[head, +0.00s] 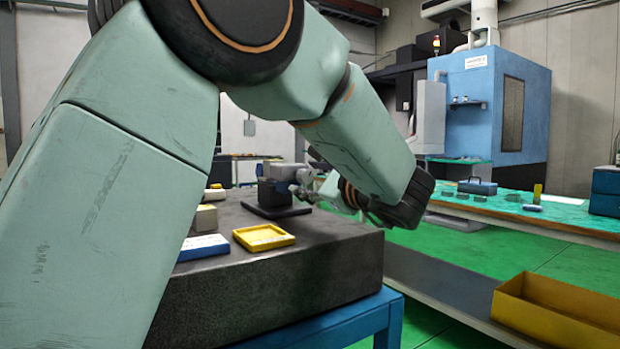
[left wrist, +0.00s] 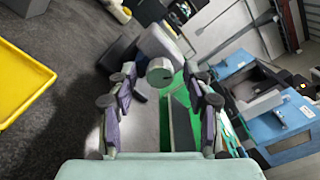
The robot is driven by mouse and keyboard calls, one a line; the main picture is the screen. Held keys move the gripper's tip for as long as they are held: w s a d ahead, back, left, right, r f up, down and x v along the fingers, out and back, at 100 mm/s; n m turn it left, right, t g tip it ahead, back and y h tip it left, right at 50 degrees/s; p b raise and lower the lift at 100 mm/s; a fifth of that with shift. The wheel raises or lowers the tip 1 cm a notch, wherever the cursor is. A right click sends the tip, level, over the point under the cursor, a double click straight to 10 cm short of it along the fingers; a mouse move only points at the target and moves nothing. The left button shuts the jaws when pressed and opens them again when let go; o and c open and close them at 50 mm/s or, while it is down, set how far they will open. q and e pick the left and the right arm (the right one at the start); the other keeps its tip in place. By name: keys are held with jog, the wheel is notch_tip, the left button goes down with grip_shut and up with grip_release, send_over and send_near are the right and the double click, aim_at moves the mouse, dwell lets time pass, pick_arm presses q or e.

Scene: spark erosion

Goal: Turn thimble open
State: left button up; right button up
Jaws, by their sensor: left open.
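A micrometer sits in a dark stand (head: 277,197) on the granite block. Its grey thimble shows end-on as a round cylinder (left wrist: 160,72) in the left wrist view. My left gripper (head: 318,190) reaches it from the right in the head view, and the arm comes over from the left. In the left wrist view the left gripper (left wrist: 160,88) is open, with one finger on each side of the thimble's end. A gap shows on both sides, and I cannot tell how far the tips overlap it. My right gripper is not in view.
The dark granite block (head: 300,262) stands on a blue frame. A yellow bin (head: 556,313) is at lower right. A green-topped bench (head: 560,211) stands behind.

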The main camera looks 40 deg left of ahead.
pick_arm(q)
jog(key=v, duration=0.5)
jog(key=shift+s+d+r, duration=0.1)
jog(key=shift+d+r, duration=0.05)
jog(key=shift+d, duration=0.25)
jog(key=shift+v, duration=0.8)
jog(key=p, duration=0.3)
jog(key=m+p, duration=0.1)
jog(key=p, duration=0.2)
jog(key=shift+w+a+r+m, duration=0.2)
jog(key=shift+w+m, duration=0.1)
jog(key=shift+w, duration=0.1)
jog(key=m+p, duration=0.5)
jog(key=m, duration=0.2)
jog(key=shift+s+a+f+p, duration=0.1)
jog(key=shift+s+a+p, duration=0.05)
jog(key=shift+a+p, duration=0.2)
jog(key=m, duration=0.3)
jog(key=shift+s+f+m, duration=0.15)
jog(key=shift+f+m, duration=0.1)
jog(key=shift+m, duration=1.15)
jog(key=b+x, duration=0.1)
jog(key=x, duration=0.5)
jog(key=shift+f, duration=0.15)
jog(key=shift+x, duration=1)
